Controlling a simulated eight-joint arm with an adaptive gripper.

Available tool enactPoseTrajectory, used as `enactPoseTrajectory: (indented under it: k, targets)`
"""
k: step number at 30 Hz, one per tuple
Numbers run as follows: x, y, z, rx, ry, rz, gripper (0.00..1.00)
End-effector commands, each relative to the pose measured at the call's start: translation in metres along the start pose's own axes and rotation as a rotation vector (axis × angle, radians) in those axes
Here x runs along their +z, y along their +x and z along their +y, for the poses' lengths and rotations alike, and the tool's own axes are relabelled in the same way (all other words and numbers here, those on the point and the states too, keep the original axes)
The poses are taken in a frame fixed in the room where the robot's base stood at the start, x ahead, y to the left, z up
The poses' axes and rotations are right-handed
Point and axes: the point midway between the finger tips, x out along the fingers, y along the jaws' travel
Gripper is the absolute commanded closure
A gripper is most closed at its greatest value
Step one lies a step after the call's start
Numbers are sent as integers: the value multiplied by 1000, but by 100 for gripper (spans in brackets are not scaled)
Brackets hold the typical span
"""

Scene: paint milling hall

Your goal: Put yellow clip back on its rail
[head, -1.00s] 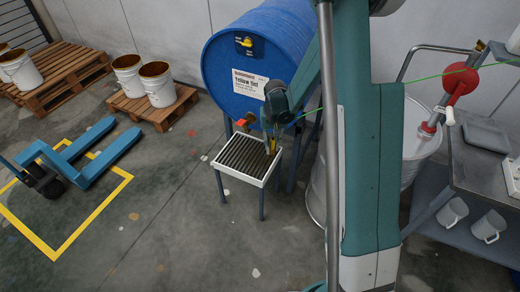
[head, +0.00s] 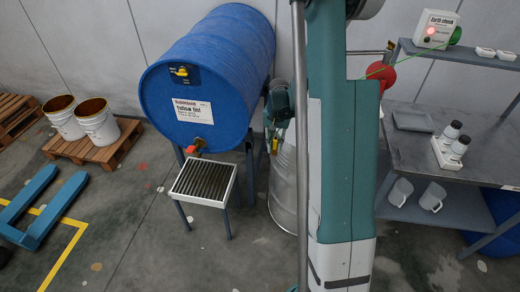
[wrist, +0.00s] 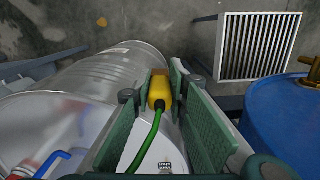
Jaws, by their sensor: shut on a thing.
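My gripper (wrist: 168,95) is shut on the yellow clip (wrist: 160,88), which sits between the green finger pads with a green cable running from its near end. In the head view the clip (head: 275,145) is a small yellow spot below my gripper (head: 274,125), in front of the silver drum (head: 284,185). In the wrist view clip and gripper overlie the silver drum (wrist: 85,80). A grey bar with a brass end (head: 378,51) shows behind my arm; I cannot tell whether it is the rail, as my arm hides part of that area.
A blue drum (head: 215,75) lies on a stand, left of my gripper, with a slatted grate (head: 203,182) below its tap. The Earth check box (head: 436,30) shows a red light.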

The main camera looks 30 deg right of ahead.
Motion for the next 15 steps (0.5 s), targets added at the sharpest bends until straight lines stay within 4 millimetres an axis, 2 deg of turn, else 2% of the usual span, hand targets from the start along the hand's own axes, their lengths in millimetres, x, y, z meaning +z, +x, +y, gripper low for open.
enactPoseTrajectory:
  k: [3, 15]
  targets:
    - [-11, -11, 28, -3, 74, -3, 99]
    - [-37, -36, 110, -12, 292, -12, 99]
